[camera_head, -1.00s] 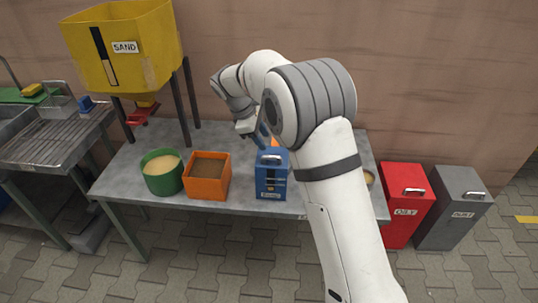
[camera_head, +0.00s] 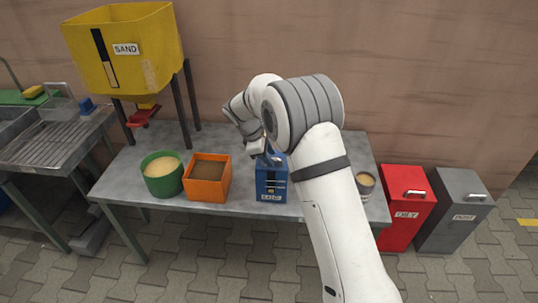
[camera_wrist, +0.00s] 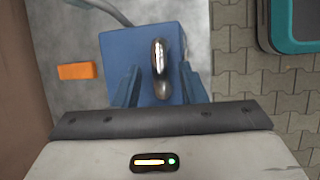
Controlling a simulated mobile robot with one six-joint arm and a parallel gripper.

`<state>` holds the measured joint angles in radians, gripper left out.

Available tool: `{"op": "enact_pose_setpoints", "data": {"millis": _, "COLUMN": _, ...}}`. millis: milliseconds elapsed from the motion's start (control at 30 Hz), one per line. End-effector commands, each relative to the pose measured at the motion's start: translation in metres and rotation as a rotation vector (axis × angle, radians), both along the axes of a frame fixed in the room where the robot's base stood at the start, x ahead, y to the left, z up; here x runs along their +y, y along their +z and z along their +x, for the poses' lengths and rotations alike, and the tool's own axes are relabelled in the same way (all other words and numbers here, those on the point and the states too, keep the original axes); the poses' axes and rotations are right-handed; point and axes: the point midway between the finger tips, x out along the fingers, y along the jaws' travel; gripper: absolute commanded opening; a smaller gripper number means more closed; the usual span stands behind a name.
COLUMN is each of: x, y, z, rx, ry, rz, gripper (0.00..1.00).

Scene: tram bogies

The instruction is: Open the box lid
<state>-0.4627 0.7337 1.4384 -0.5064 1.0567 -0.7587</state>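The blue box (camera_head: 270,188) stands on the grey table, right of the orange box. In the wrist view its blue lid (camera_wrist: 125,48) fills the middle and looks shut, with a shiny metal handle (camera_wrist: 159,57) on top. My gripper (camera_wrist: 159,70) is open, one finger on each side of the handle, with gaps visible between fingers and handle. In the head view my gripper (camera_head: 270,158) is right at the box top and hides the handle. I cannot tell its exact height above the lid.
A green tub (camera_head: 162,175) and an orange box (camera_head: 208,180) stand left of the blue box. A small round tin (camera_head: 365,183) stands at the right. An orange block (camera_wrist: 77,71) lies beside the box. Red (camera_head: 405,205) and grey (camera_head: 455,210) bins stand right of the table (camera_head: 240,209).

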Motion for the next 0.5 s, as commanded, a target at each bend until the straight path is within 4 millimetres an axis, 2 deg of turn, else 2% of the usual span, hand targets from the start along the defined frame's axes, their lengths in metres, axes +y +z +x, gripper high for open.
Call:
{"op": "enact_pose_setpoints", "data": {"millis": 33, "x": -0.0001, "y": 0.0, "z": 0.0, "rx": 0.0, "ry": 0.0, "rz": 0.0, "gripper": 0.36}}
{"op": "enact_pose_setpoints", "data": {"millis": 500, "x": -0.0008, "y": 0.0003, "z": 0.0003, "rx": 0.0, "ry": -0.002, "rz": 0.0, "gripper": 0.0}}
